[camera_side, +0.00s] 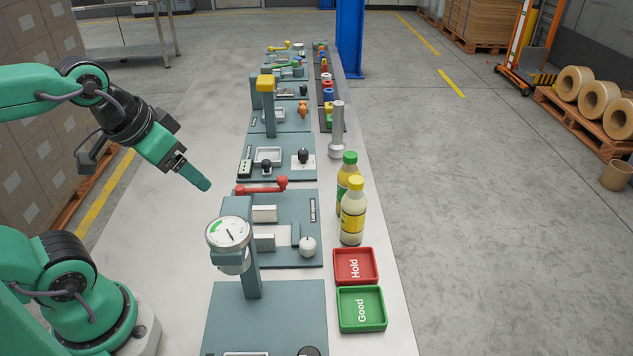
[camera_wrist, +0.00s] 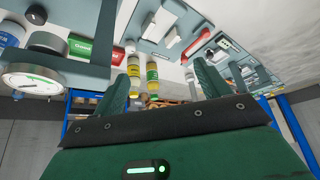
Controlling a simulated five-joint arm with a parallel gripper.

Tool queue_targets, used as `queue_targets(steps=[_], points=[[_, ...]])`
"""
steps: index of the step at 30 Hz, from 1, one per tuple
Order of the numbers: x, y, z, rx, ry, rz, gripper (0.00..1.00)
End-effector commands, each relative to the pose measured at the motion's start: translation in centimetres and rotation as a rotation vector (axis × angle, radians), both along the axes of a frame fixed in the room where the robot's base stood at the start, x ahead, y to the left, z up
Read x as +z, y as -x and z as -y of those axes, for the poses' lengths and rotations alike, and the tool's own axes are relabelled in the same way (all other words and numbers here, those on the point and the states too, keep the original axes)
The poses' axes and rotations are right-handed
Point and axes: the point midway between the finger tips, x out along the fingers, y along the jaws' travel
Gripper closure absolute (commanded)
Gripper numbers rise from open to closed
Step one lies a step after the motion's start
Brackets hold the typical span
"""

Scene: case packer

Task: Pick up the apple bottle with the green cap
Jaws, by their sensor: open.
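The green-capped bottle (camera_side: 344,196) stands upright on the table in the side view, with a green and yellow label. A yellow-capped bottle (camera_side: 352,214) stands in front of it and hides part of it. My gripper (camera_side: 201,184) is in the air to the left of both bottles, well apart from them and empty. In the wrist view the fingers of my gripper (camera_wrist: 163,75) are spread apart.
A red Hold tray (camera_side: 356,282) and a green Good tray (camera_side: 373,327) lie in front of the bottles. A gauge stand (camera_side: 251,265) and a plate with a red handle (camera_side: 262,186) stand left of them. A grey metal post (camera_side: 338,125) is behind.

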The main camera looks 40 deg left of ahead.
Motion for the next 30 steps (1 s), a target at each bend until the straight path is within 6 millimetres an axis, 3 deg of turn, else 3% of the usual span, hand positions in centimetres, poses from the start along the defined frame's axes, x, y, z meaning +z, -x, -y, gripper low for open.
queue_targets(steps=[11,21,30], points=[[1.6,-2.3,0.3,0.049,0.031,-0.038,0.25],[4.1,-8.3,1.2,0.177,0.096,-0.123,0.25],[4.9,-14.2,2.2,0.299,0.142,-0.202,0.25]])
